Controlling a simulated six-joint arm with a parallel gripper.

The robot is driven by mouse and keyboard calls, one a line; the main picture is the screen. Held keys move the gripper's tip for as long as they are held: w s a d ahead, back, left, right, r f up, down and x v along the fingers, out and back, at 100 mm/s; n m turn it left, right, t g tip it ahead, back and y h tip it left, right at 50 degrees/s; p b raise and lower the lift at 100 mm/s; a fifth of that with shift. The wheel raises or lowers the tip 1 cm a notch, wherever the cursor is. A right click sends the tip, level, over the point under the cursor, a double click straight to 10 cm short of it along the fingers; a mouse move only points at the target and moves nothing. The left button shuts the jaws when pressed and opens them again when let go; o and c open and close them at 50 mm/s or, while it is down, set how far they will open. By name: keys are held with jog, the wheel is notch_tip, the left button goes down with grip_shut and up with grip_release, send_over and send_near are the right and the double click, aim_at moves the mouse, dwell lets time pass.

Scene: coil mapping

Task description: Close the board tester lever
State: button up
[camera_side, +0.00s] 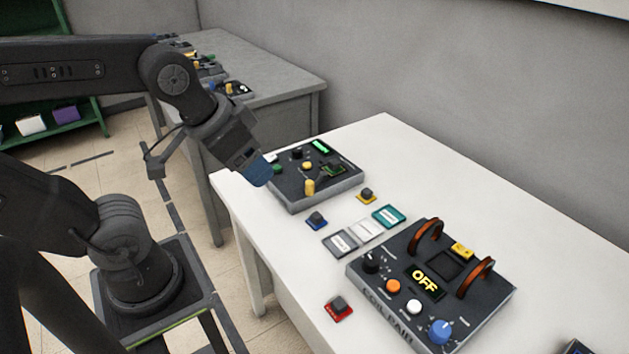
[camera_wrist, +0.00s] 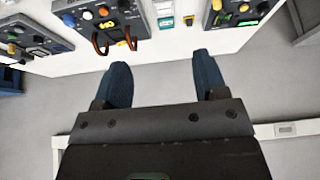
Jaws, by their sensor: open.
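The board tester (camera_side: 338,194) is a dark box on the white table, with a green-lit display, round knobs and a small green board on top. A yellow-tipped lever (camera_side: 310,186) stands up near its front edge; its exact angle is hard to tell. In the wrist view, part of the tester (camera_wrist: 233,22) shows at the top right, cut off by the frame. My gripper (camera_side: 260,173) is above the table's left end, just left of the tester, apparently not touching it. In the wrist view my gripper (camera_wrist: 160,72) has its two blue fingers wide apart, with nothing between them.
A coil box (camera_side: 470,325) with two red-brown loops and an "OFF" display stands nearer the camera. Between the boxes are a yellow button block (camera_side: 367,195), a blue one (camera_side: 317,220) and several cards (camera_side: 366,230). A red one (camera_side: 338,308) lies in front. A grey wall is behind.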

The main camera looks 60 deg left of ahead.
jog(key=w+a, duration=0.1)
jog(key=w, duration=0.1)
jog(key=w+a+n+g, duration=0.1)
jog(key=w, duration=0.1)
jog(key=w+a+n, duration=0.1)
jog(key=w, duration=0.1)
jog(key=shift+w+g, duration=0.35)
jog(key=shift+g, duration=0.05)
jog(key=shift+c, duration=1.4)
jog(key=n+g, duration=0.4)
jog(key=n, duration=0.2)
send_near(310, 181)
notch_tip(310, 181, down, 11)
jog(key=shift+s+r, duration=0.1)
jog(key=shift+s, duration=0.1)
jog(key=shift+c, duration=0.3)
grip_shut()
